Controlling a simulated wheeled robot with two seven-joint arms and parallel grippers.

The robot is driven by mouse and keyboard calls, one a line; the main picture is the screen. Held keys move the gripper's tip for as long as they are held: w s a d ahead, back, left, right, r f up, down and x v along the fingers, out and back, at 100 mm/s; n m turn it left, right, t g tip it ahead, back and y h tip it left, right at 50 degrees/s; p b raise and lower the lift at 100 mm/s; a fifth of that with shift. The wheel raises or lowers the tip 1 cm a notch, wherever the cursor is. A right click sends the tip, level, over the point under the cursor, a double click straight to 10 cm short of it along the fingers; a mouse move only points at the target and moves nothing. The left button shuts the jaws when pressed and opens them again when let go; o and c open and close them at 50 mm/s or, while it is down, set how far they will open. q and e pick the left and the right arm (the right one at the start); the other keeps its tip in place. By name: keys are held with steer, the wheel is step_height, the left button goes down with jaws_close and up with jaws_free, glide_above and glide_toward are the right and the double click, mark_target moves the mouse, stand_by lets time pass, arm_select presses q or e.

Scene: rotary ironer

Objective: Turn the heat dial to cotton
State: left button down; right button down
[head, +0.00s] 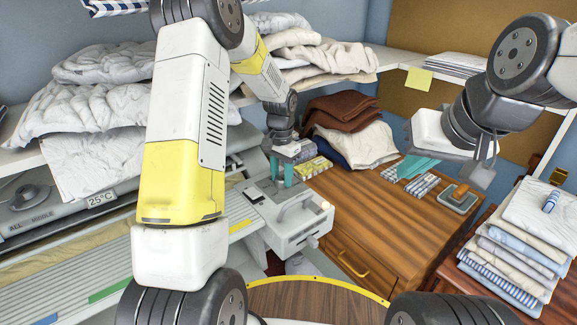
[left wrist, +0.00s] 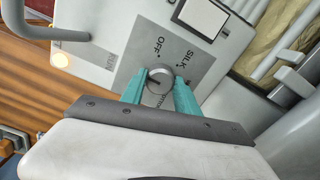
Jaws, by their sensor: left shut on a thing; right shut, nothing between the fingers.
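The heat dial (left wrist: 160,74) is a small round grey knob on a grey plate, seen in the left wrist view. OFF is printed at its upper left and SILK at its upper right. Another label just below the dial is partly covered, and its word is hard to read. My left gripper (left wrist: 160,88) is shut on the dial, one teal finger on each side. In the head view my left gripper (head: 281,174) reaches down onto the ironer's end housing (head: 300,233) and hides the dial. My right gripper (head: 416,168) is shut and empty above the wooden cabinet.
A grey handle (head: 293,205) and a glowing cream lamp (head: 326,205) are on the housing. A folded laundry stack (head: 515,240) stands at right. The cabinet's front top is clear.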

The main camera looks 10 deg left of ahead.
arm_select(q)
steer(key=m, duration=0.5)
steer(key=shift+w+m, duration=0.1)
steer(key=shift+m, duration=0.2)
steer(key=m, duration=0.5)
steer(key=shift+r+m, duration=0.1)
steer(key=shift+m, duration=0.3)
steer(key=c, duration=0.9)
jaws_free()
